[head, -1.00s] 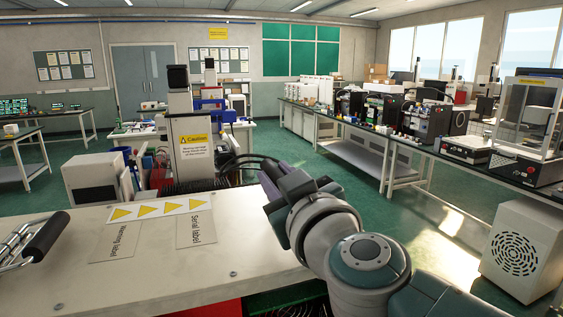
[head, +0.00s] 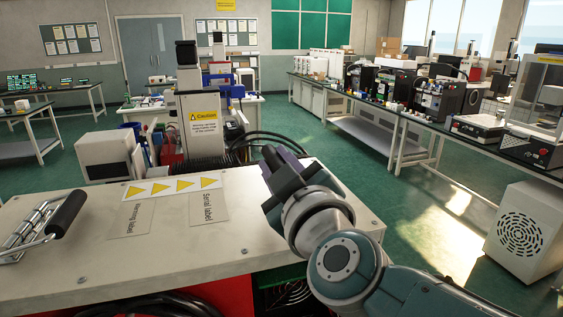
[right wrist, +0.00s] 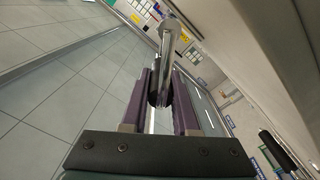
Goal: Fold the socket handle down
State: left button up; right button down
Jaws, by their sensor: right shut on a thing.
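My right gripper (head: 277,160) is at the far right edge of a white-topped unit (head: 290,220) in the head view. In the right wrist view, the purple fingers (right wrist: 160,100) are shut on a shiny metal lever (right wrist: 168,45), which I take to be the socket handle. The lever runs up and away from between the fingers. The socket itself cannot be made out. My left gripper is not in view.
A black-gripped metal handle (head: 67,213) sits on the unit's top at the left. Printed labels (head: 208,207) lie flat on it. Black cables (head: 262,140) arch just behind my gripper. A bench (head: 385,118) stands to the right, with clear green floor before it.

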jog(key=c, duration=0.7)
grip_release()
jog(key=shift+s, duration=0.1)
jog(key=shift+s+d+p, duration=0.1)
jog(key=shift+s+p, duration=0.15)
jog(key=shift+p, duration=0.1)
jog(key=p+v, duration=0.3)
jog(key=v, duration=0.5)
jog(key=shift+s+d, duration=0.15)
jog(key=shift+s, duration=0.45)
